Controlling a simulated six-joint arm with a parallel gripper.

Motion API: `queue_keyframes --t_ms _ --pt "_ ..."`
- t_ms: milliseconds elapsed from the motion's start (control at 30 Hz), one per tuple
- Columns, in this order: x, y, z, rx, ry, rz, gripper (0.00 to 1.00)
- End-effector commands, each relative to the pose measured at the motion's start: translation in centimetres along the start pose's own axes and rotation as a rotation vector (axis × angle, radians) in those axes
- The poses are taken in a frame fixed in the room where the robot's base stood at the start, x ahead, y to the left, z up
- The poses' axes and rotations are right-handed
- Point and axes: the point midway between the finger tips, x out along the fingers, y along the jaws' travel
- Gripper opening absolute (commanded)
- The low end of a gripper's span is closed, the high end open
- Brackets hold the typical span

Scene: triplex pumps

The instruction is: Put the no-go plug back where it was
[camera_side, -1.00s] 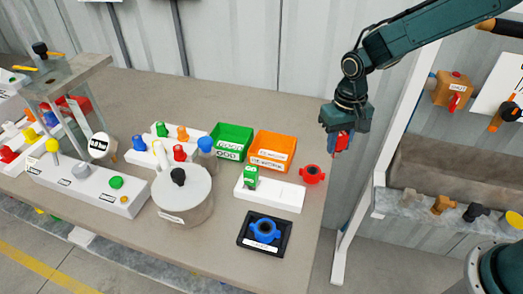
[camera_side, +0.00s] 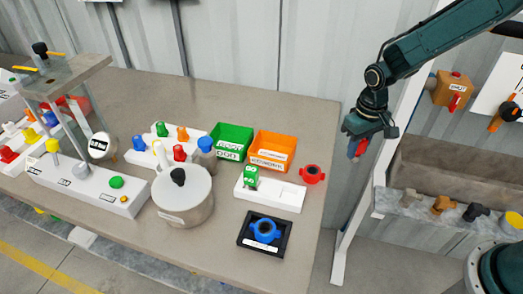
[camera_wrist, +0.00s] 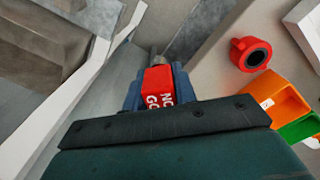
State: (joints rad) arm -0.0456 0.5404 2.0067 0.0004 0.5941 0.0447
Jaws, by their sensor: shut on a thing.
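The red no-go plug (camera_wrist: 159,86), lettered "NO GO", is held between the fingers of my gripper (camera_wrist: 152,80) in the wrist view. In the side view my gripper (camera_side: 358,146) hangs past the table's right edge, and the red of the plug (camera_side: 352,149) shows below it. A white block (camera_side: 276,197) on the table holds a green plug (camera_side: 251,177) in its left part. The right part of this block is empty. The plug's lower end is partly hidden by the fingers.
A red ring-shaped fitting (camera_side: 312,174) lies right of the white block. Green (camera_side: 231,140) and orange (camera_side: 271,150) bins stand behind it. A blue fitting (camera_side: 263,230) sits in a black tray (camera_side: 242,241) in front. A white frame post (camera_side: 367,185) stands near the gripper.

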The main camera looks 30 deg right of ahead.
Motion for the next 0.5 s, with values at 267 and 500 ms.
queue_keyframes --t_ms 267,500 --pt "-5.4 -6.5 -1.9 -0.009 0.008 -0.002 0.0" --pt "-11.6 -13.4 -1.7 -0.008 0.006 -0.003 0.0"
